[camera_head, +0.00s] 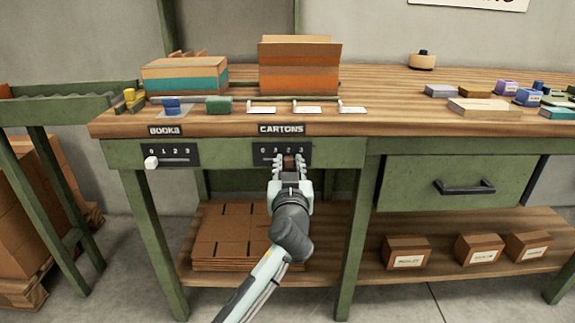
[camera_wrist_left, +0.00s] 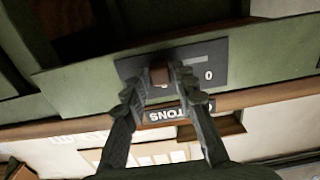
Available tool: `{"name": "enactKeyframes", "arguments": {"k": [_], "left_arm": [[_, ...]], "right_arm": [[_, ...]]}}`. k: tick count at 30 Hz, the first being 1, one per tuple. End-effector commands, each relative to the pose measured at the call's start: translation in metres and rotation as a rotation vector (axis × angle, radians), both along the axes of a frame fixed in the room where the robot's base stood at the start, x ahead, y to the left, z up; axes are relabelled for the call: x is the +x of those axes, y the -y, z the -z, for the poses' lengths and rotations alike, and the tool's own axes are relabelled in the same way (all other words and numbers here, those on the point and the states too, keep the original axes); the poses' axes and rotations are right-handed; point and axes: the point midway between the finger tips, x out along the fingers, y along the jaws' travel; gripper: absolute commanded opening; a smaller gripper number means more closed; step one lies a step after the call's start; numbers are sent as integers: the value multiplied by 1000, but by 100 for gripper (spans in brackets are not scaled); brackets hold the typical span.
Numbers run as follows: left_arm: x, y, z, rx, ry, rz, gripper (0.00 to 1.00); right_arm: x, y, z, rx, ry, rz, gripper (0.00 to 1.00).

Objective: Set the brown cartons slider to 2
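The cartons slider is a dark panel (camera_head: 259,155) with numbers, under the CARTONS label on the green table front. Its brown knob (camera_head: 289,160) stands near the 2 mark, right of the middle, partly hidden by my fingers. My left gripper (camera_head: 289,166) reaches up to the panel with one finger on each side of the knob. In the left wrist view the picture is upside down: the brown knob (camera_wrist_left: 160,74) sits between the fingertips of my left gripper (camera_wrist_left: 161,82), which look closed on its sides. The 0 shows to the right there. My right gripper is not in view.
The books slider (camera_head: 172,155) with a white knob at its left end is beside it. The table top (camera_head: 380,95) above holds boxes, stamps and cards. A drawer with a handle (camera_head: 465,186) is at the right. Flat cardboard (camera_head: 222,235) lies on the shelf below.

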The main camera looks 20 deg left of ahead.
Motion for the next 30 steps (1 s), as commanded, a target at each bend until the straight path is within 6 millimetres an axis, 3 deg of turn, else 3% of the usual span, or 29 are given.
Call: {"name": "enactKeyframes", "arguments": {"k": [14, 30], "left_arm": [[-9, 3, 1, -1, -1, 0, 40], [-105, 30, 1, -2, -1, -1, 40]], "right_arm": [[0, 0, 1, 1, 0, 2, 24], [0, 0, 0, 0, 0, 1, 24]]}}
